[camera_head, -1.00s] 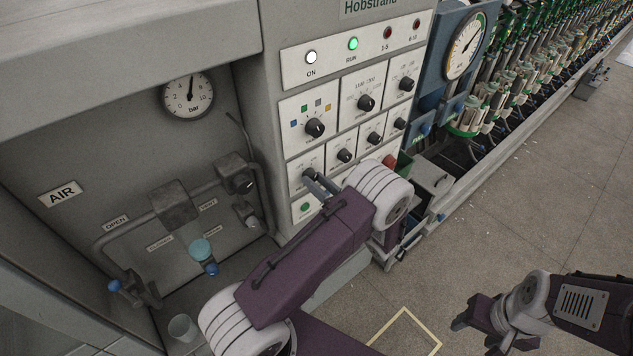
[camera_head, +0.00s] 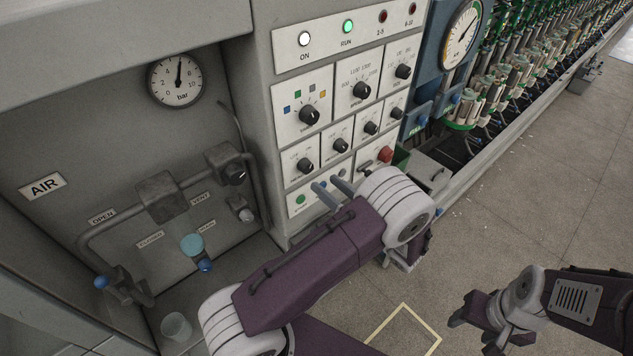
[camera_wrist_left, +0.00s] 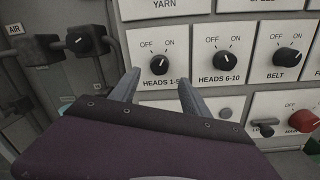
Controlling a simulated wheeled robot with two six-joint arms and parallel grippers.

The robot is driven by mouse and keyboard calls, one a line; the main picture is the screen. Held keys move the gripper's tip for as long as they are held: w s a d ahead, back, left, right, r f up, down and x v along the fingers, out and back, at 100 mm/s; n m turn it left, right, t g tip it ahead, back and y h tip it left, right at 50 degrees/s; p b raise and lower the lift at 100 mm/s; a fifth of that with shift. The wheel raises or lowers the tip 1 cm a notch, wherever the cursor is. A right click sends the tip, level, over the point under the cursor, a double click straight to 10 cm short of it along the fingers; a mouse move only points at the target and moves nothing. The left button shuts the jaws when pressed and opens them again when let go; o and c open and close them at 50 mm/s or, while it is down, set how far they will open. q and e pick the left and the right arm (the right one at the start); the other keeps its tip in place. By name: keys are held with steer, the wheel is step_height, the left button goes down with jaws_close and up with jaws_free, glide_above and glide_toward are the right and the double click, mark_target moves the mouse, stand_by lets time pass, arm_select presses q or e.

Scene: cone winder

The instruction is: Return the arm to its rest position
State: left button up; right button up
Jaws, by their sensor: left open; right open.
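My left gripper (camera_head: 331,191) is in front of the lower part of the control panel (camera_head: 283,149), with its two fingers apart and nothing between them. In the left wrist view its fingertips (camera_wrist_left: 158,82) point at the panel around and below the HEADS 1-5 knob (camera_wrist_left: 159,64). I cannot tell whether they touch the panel. The HEADS 6-10 knob (camera_wrist_left: 226,61) is just right of the fingers. My right gripper (camera_head: 473,318) is open and empty above the floor at the lower right. My left arm hides part of the panel's base.
A red knob (camera_head: 385,154) sits at the panel's lower right. To the left is an alcove with a pressure gauge (camera_head: 175,77), pipes, blue-handled valves and a cup (camera_head: 176,326). Spindle rows (camera_head: 520,60) run back at upper right.

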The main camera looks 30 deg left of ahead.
arm_select(q)
steer(key=shift+v, duration=1.15)
arm_select(e)
steer(key=shift+f, duration=0.5)
steer(key=shift+a, duration=0.1)
arm_select(q)
steer(key=s+a+f+n+g+h+b, duration=0.5)
steer(key=s+a+f+n+g, duration=0.1)
steer(key=s+f+n+g, duration=0.3)
steer(key=s+d+f+n+h+b, duration=0.1)
steer(key=s+f+n+h+b, duration=0.25)
steer(key=s+f, duration=0.3)
steer(key=d+f+n+t+h+b, duration=0.3)
steer(key=d+n+h, duration=0.4)
steer(key=n, duration=0.6)
steer(key=shift+d+n+t+h, duration=0.3)
steer(key=shift+n+h, duration=0.05)
steer(key=shift+h, duration=0.7)
arm_select(e)
step_height(320, 180, down, 11)
